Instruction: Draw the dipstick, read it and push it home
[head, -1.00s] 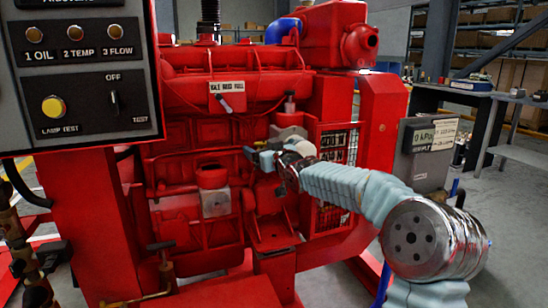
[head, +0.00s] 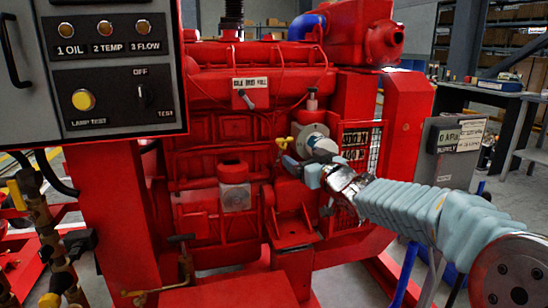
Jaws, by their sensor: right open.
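The red diesel engine (head: 225,140) fills the middle of the head view. A small yellow handle (head: 282,142), which looks like the dipstick's top, shows on the engine's front beside a grey round fitting (head: 309,131). Its shaft cannot be made out, and no reading is visible. My right gripper (head: 300,172) is open, just below and right of the yellow handle. It appears apart from the handle and holds nothing that I can see. My left gripper is not in view.
A grey control panel (head: 110,115) stands close at the upper left. Brass pipework (head: 40,215) is at the lower left. A grey supply box (head: 447,150) and dark bench (head: 485,93) stand at the right.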

